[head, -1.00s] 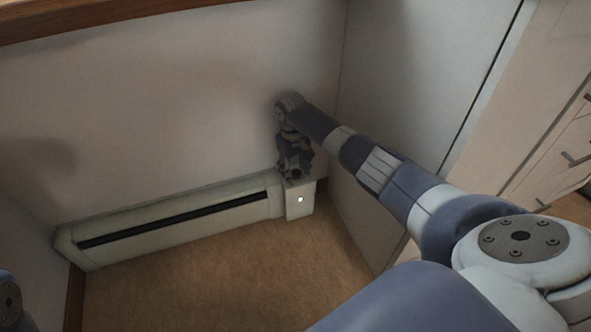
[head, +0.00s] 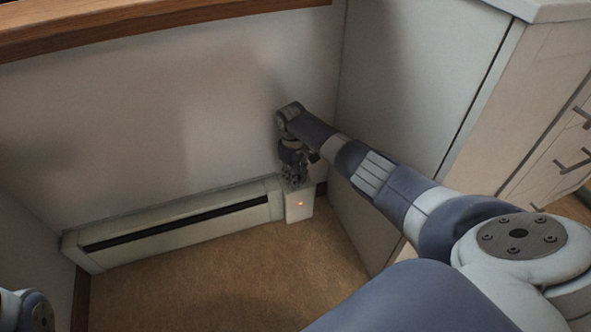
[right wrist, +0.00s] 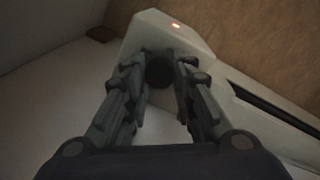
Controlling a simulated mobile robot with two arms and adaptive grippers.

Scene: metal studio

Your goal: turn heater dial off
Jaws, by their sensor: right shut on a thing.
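The heater (head: 180,235) is a long, low, pale unit with a dark slot, set along the foot of the wall. A pale control box (head: 297,213) stands at its right end, with a small orange-red light on its front. In the right wrist view the dark round dial (right wrist: 158,73) is on top of the box. My right gripper (head: 296,183) points down onto the box top. In the right wrist view my right gripper (right wrist: 162,66) has its fingers on both sides of the dial, shut on it. The dial is hidden in the head view. My left gripper is not in view.
A pale cabinet (head: 410,90) with drawers stands close on the right of my right arm. The brown floor (head: 220,285) in front of the heater is clear. A wooden ledge (head: 130,20) runs along the top of the wall.

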